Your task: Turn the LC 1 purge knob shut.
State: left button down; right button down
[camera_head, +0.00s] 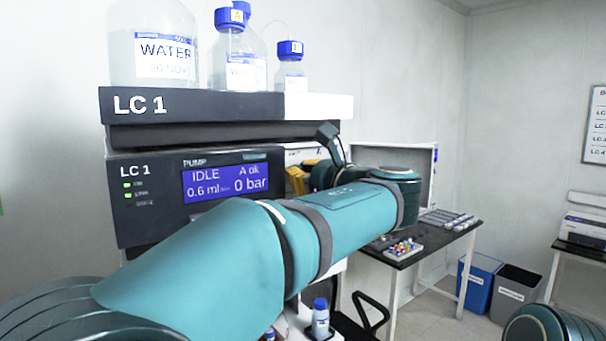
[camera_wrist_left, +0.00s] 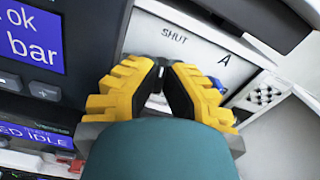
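The LC 1 pump module (camera_head: 137,208) stands at the left in the head view, its display (camera_head: 225,184) reading IDLE and 0 bar. My left arm reaches across in front of it, and the yellow-fingered left gripper (camera_head: 303,178) is at its right-hand part, largely hidden by the arm. In the left wrist view, the left gripper (camera_wrist_left: 161,70) has its fingertips close together at the pale panel (camera_wrist_left: 185,28), just below the word SHUT. A small grey part, apparently the purge knob (camera_wrist_left: 157,78), shows between the tips; its angle is hidden. My right gripper is out of view.
Several blue-capped bottles (camera_head: 240,60) stand on top of the LC 1 stack. A blue part (camera_wrist_left: 218,86) is just right of the fingers. A table with vials (camera_head: 404,248) and two bins (camera_head: 514,290) stand to the right, with open floor between.

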pick_arm(q)
jog(key=shift+m, duration=1.3)
jog(key=c, duration=1.1)
grip_release()
jog(key=shift+w, duration=0.15)
jog(key=shift+d, duration=0.15)
jog(key=shift+v, duration=4.05)
